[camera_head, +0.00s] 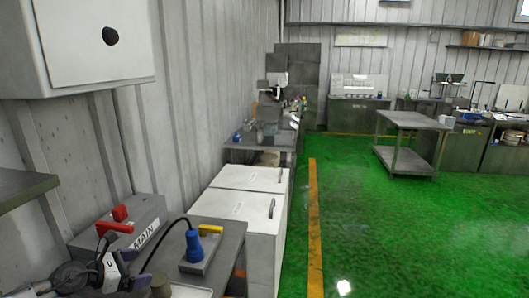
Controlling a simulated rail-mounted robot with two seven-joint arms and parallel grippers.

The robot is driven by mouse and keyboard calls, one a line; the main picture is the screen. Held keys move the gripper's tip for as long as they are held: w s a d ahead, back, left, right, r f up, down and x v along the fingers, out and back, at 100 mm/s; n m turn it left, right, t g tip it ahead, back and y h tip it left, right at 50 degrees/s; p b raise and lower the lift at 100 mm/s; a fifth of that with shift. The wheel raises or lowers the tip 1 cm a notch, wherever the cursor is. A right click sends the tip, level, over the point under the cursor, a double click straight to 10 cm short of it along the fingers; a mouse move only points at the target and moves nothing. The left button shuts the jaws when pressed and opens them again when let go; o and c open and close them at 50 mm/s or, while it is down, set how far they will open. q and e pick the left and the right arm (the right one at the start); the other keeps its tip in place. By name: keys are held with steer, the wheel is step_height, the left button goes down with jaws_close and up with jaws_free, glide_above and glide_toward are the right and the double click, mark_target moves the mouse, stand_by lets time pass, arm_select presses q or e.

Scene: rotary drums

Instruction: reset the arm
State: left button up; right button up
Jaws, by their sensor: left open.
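My left gripper (120,264) is at the lower left corner, open, with nothing seen between its fingers. My left arm comes in from the left edge behind it. The gripper is in front of a grey box labelled MAIN (148,222), which has red handles on it. A blue plug (194,245) with a black cable stands on a grey block to the right of the gripper, apart from it. My right gripper is not in view.
A white box (75,45) hangs on the wall above. White cabinets (250,205) stand past the bench. A grey wheeled table (412,120) and work benches are at the back. The green floor (410,225) right of the yellow line is clear.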

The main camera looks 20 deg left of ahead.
arm_select(q)
step_height(320, 180, up, 11)
steer(key=d+n+t+y+p, duration=0.2)
steer(key=n+t+y, duration=0.75)
steer(key=n, duration=1.45)
steer(key=s+d+f+n+g+y+p, duration=0.1)
steer(key=s+d+f+n+g+p, duration=0.3)
steer(key=s+d+n+g+p, duration=0.9)
steer(key=s+d+r+n+g+h+p, duration=0.1)
steer(key=s+d+r+g+h+p, duration=0.1)
steer(key=s+d+r+p, duration=0.3)
steer(key=s+d+r+n+g+h+p, duration=0.1)
steer(key=s+d+r+g+h+p, duration=0.2)
steer(key=s+d+p, duration=0.9)
step_height(320, 180, up, 2)
steer(key=s+h+p, duration=0.1)
steer(key=s+p, duration=0.1)
steer(key=p, duration=0.5)
steer(key=shift+n, duration=0.4)
steer(key=shift+r, duration=0.1)
